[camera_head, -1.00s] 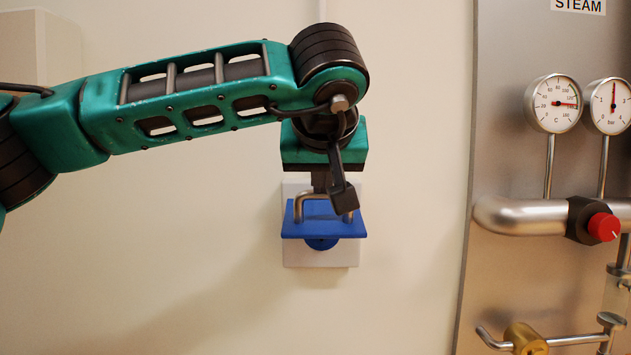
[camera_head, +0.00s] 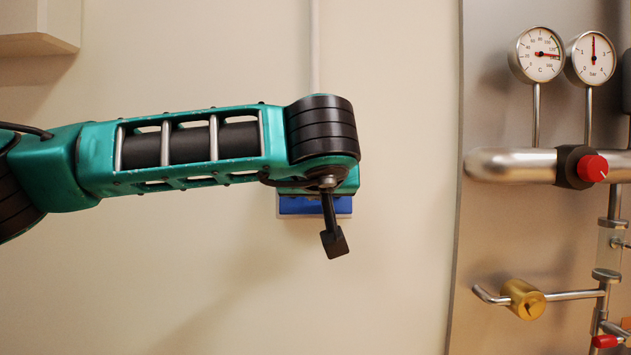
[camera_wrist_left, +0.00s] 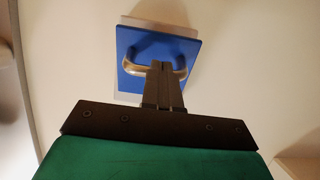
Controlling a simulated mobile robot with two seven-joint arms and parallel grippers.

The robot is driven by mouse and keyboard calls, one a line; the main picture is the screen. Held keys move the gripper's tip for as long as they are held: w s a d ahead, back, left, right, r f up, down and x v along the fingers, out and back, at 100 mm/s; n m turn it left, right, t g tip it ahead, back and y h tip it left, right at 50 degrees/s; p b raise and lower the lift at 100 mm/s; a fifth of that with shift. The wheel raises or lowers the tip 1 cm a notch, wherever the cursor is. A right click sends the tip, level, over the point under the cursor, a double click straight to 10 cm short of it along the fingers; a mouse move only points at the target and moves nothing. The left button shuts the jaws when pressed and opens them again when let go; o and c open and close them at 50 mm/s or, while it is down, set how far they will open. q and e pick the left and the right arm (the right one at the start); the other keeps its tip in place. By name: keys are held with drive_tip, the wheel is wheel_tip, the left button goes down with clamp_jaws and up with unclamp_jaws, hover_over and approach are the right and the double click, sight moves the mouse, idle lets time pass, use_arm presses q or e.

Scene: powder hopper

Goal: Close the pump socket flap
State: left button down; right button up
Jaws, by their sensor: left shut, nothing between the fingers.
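The pump socket's blue flap (camera_head: 300,206) shows in the head view just below my left wrist, mostly hidden by it. The pale socket plate (camera_head: 325,217) shows as a thin strip under its lower edge. In the left wrist view the flap (camera_wrist_left: 165,40) is seen broadside in front of the plate (camera_wrist_left: 150,22) and covers most of it. Whether it lies fully flush I cannot tell. A metal bow handle (camera_wrist_left: 132,70) stands on the flap. My left gripper (camera_wrist_left: 162,68) is shut and empty, its fingertips at the handle's middle. Contact is unclear. My right gripper is out of view.
A steel panel (camera_head: 490,235) stands to the right with two gauges (camera_head: 540,55), a pipe with a red knob (camera_head: 593,168), and a brass fitting (camera_head: 524,299). A pale box (camera_head: 35,30) hangs top left. The wall below the socket is bare.

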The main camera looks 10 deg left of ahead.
sight(315, 212)
use_arm(q)
drive_tip(key=f, duration=0.1)
drive_tip(key=w, duration=0.1)
drive_tip(key=f+b, duration=0.1)
drive_tip(key=shift+w+a+f, duration=0.2)
drive_tip(key=shift+w+f, duration=0.05)
drive_tip(key=shift+f, duration=0.05)
drive_tip(key=shift+w+a+f, duration=0.25)
drive_tip(key=shift+w+f, duration=0.5)
drive_tip(key=shift+w, duration=0.1)
drive_tip(key=shift+b, duration=0.3)
